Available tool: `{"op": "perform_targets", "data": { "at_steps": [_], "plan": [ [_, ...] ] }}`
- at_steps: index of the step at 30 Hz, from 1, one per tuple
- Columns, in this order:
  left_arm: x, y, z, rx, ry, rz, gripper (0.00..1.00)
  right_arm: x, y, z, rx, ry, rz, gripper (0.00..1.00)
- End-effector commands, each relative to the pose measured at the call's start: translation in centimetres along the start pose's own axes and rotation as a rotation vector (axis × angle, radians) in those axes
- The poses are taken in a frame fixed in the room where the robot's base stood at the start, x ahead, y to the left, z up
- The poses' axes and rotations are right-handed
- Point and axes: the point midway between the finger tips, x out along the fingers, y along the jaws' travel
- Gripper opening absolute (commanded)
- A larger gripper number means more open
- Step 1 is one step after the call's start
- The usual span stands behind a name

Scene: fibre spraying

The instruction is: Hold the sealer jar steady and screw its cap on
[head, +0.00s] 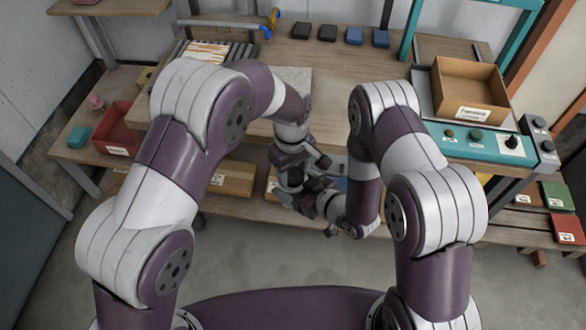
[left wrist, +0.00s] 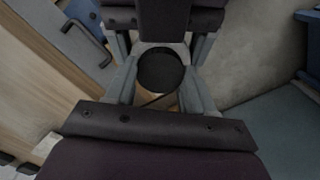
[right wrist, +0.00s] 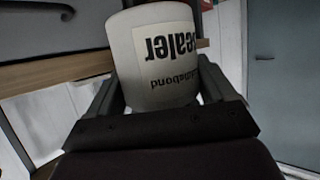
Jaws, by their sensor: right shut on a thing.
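The sealer jar (right wrist: 165,62) is white with a label whose print shows upside down in the right wrist view. My right gripper (right wrist: 158,85) is shut around the jar's sides. In the left wrist view a round black top (left wrist: 160,72), which looks like the cap, sits at the white jar's upper end. The fingers of my left gripper (left wrist: 160,85) lie on either side of this top; any small gap is too fine to see. In the head view my left gripper (head: 290,160) points down above my right gripper (head: 318,197), and the jar is mostly hidden.
The workbench (head: 345,85) is behind the grippers, with several small dark and blue blocks at its back. A cardboard box (head: 470,85) and teal control panel (head: 480,139) stand at right. A red bin (head: 118,132) is at left. Boxes lie on the lower shelf.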

Motion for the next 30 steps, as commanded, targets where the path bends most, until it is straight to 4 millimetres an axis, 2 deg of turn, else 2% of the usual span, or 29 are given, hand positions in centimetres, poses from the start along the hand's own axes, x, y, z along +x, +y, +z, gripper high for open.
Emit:
{"op": "perform_targets", "data": {
  "at_steps": [2,9,11,14,21,22,23,24,30],
  "plan": [
    [-0.01,0.01,0.00,0.085,0.000,0.000,0.17,0.01,0.00,-0.05,-0.001,0.001,0.000,0.00],
    [0.03,0.03,0.00,0.684,0.000,-0.001,0.17,0.01,0.00,-0.05,-0.001,0.001,0.000,0.00],
    [0.04,0.03,0.00,0.776,0.000,-0.001,0.17,0.01,0.00,-0.05,-0.001,0.001,0.000,0.00],
    [0.04,0.03,0.00,0.843,0.000,-0.001,0.17,0.01,0.00,-0.05,-0.001,0.001,0.000,0.00],
    [0.03,0.04,0.00,0.845,0.000,-0.001,0.17,0.00,0.00,-0.04,-0.001,0.001,0.000,0.00],
    [0.03,0.04,0.00,0.845,0.000,-0.001,0.63,0.00,0.00,-0.04,-0.001,0.001,0.000,0.00],
    [0.03,0.04,-0.01,0.844,0.000,-0.001,0.73,0.00,-0.01,-0.04,-0.001,0.001,0.000,0.00],
    [0.02,0.04,-0.01,0.844,0.000,0.000,0.79,0.01,-0.01,-0.05,-0.001,0.001,-0.001,0.00],
    [0.00,0.12,0.08,0.843,0.000,0.001,0.79,0.05,-0.04,-0.10,-0.003,0.002,-0.002,0.00]
  ]
}}
